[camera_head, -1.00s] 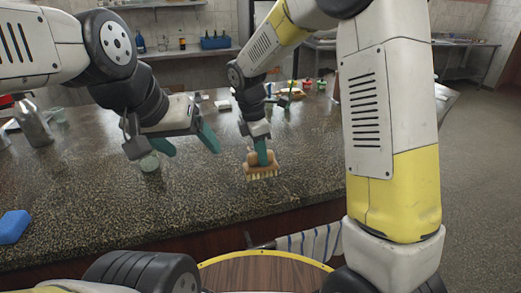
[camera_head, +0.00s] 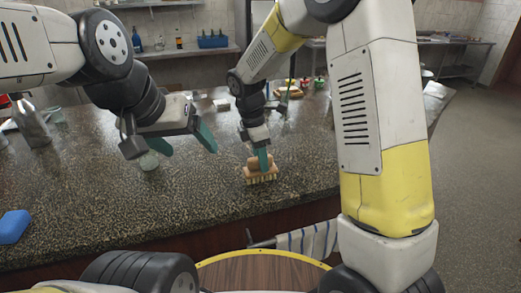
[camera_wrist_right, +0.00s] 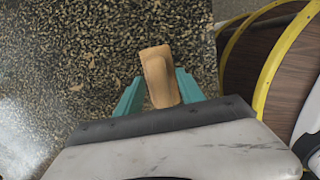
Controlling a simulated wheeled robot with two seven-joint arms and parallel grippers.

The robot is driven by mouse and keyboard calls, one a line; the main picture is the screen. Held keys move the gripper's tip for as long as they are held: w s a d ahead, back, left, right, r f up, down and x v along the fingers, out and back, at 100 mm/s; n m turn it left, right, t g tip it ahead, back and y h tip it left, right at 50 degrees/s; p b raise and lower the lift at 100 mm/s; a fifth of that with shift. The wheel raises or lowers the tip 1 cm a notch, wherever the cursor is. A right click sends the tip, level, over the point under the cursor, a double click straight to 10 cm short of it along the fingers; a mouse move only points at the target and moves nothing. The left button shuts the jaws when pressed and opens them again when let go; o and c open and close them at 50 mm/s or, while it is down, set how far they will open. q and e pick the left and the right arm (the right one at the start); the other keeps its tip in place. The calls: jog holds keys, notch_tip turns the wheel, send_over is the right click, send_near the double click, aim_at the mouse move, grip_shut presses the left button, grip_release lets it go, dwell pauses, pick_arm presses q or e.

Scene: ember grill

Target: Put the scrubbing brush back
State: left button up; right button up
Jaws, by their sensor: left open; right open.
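The scrubbing brush (camera_head: 262,178) has a tan wooden body and pale bristles, and is at the front part of the speckled counter (camera_head: 190,210). In the right wrist view the wooden top of the brush (camera_wrist_right: 159,76) lies between the teal fingers of my right gripper (camera_wrist_right: 157,90). The right gripper (camera_head: 262,158) is open around the brush, with a gap showing beside the fingers. My left gripper (camera_head: 182,142) is open and empty above the counter, left of the brush.
A blue sponge (camera_head: 14,226) lies at the counter's front left. A metal bottle (camera_head: 32,125) stands at the left. A striped towel (camera_head: 306,240) hangs at the front edge. The front middle counter is clear.

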notch_tip(320, 180, up, 11)
jog(key=a, duration=0.2)
jog(key=s+d+r+m+t+y, duration=0.2)
jog(key=s+d+r+m+y, duration=0.1)
jog(key=s+d+r+m, duration=0.55)
jog(key=s+d+f+m+t+y, duration=0.1)
jog(key=s+d+f+m+t, duration=0.1)
jog(key=s+d+m, duration=0.5)
jog(key=shift+s+d+m+t, duration=0.3)
jog(key=shift+s+m+t, duration=0.5)
jog(key=shift+s+m, duration=1.65)
jog(key=shift+w+m, duration=0.3)
jog(key=shift+w, duration=0.05)
